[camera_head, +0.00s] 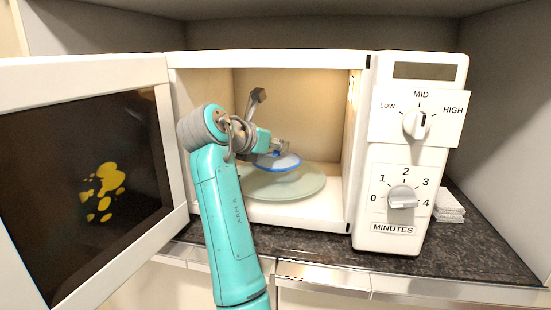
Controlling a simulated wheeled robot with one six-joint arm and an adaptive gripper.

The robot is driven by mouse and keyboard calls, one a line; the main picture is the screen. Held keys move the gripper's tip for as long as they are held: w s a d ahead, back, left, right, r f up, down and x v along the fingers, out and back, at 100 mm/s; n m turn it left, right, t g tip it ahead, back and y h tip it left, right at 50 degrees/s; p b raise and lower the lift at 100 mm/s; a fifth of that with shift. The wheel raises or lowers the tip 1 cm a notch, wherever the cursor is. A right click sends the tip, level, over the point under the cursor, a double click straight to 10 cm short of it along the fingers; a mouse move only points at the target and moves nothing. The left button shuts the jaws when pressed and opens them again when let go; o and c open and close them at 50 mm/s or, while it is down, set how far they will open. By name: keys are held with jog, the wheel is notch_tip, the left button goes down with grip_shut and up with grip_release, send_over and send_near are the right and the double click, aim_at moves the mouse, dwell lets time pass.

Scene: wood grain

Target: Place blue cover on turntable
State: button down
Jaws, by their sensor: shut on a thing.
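The blue cover (279,163) is a shallow, pale dome with a blue rim. It is inside the open microwave, over the round glass turntable (300,191). I cannot tell whether its lower edge touches the glass. My gripper (280,148) is shut on the top of the blue cover; its fingertips are small in view and partly hidden by the arm. The turntable lies flat on the microwave floor, its left part hidden behind my teal arm.
The microwave door (90,180) stands open at the left, with yellow stains on its dark window. The control panel (411,150) with two knobs is at the right. A small white stack (449,205) lies on the dark counter (440,250). The cavity's right side is free.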

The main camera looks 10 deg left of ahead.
aim_at(273, 156)
notch_tip(273, 156, down, 3)
jog(key=shift+f, duration=0.15)
jog(key=shift+w+f, duration=0.15)
jog(key=shift+f, duration=0.05)
jog(key=shift+f, duration=0.15)
jog(key=c, duration=0.9)
grip_release()
jog(key=shift+r, duration=0.2)
jog(key=v, duration=1.2)
